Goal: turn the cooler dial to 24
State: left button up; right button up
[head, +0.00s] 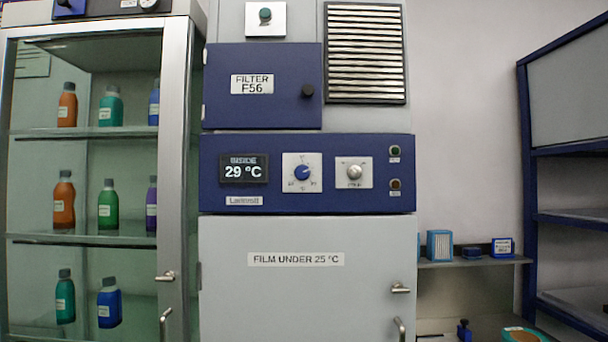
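The cooler stands in the middle of the head view, with a blue control panel (300,205) above its grey door (300,300). A display (244,169) on the panel reads "INSIDE 29 °C". Right of it is a blue round dial (302,173) on a white plate with small markings too fine to read for certain. A silver knob (354,172) sits on another white plate further right, its label also unclear. Neither of my grippers is in view, and nothing covers the dial or the knob.
The cooler door is shut, labelled "FILM UNDER 25 °C", with a handle (400,288) at right. A glass-door cabinet (180,120) with several bottles stands at left. A low shelf (470,263) with small boxes and a blue rack (526,170) stand at right.

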aim_at(301, 172)
jog(key=u, duration=0.05)
jog(key=i, duration=1)
jog(key=z, duration=0.5)
